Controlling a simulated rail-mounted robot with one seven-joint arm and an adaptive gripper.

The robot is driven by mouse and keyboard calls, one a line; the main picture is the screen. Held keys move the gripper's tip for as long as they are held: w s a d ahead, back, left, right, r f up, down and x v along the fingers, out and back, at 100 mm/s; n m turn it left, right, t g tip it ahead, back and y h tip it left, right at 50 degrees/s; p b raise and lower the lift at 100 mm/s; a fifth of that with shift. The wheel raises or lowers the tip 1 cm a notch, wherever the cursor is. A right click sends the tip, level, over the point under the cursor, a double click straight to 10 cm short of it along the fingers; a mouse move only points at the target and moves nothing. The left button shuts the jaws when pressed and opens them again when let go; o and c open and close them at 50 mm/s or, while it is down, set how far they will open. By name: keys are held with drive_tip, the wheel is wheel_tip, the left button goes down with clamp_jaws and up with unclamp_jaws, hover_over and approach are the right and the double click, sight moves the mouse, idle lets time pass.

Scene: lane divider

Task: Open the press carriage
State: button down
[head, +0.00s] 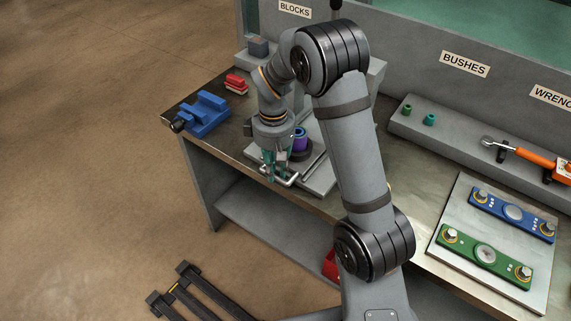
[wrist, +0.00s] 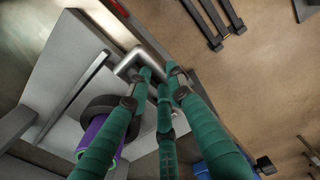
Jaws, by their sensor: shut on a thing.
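The press carriage (head: 318,179) is a light grey slide plate at the bench's front edge, partly hidden by my arm. A silver bar handle (head: 291,182) sticks out from its front; the handle also shows in the wrist view (wrist: 128,66). A purple cylinder (head: 300,143) stands in a dark round seat (wrist: 98,110) on the carriage. My gripper (head: 269,177), with green fingers, points down at the handle and is shut on it. In the wrist view the fingertips (wrist: 158,76) meet around the handle's corner.
A blue vise (head: 205,115) and red blocks (head: 236,84) lie to the left on the bench (head: 228,143). Green bushes (head: 428,119) and an orange-handled wrench (head: 535,156) lie on the right ledge. Blue and green fixtures sit on a pale plate (head: 460,210). Floor before the handle is clear.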

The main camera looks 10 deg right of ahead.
drive_tip(key=shift+a, duration=0.1)
drive_tip(key=c, duration=1.8)
unclamp_jaws()
drive_tip(key=shift+r, duration=0.1)
wheel_tip(320, 180, up, 12)
drive_tip(key=shift+f, duration=0.1)
drive_tip(key=shift+f, duration=0.1)
wheel_tip(320, 180, down, 12)
drive_tip(key=shift+s+r, duration=0.1)
drive_tip(key=shift+r, duration=0.15)
drive_tip(key=shift+w+d+f, duration=0.15)
drive_tip(key=shift+w+d, duration=0.15)
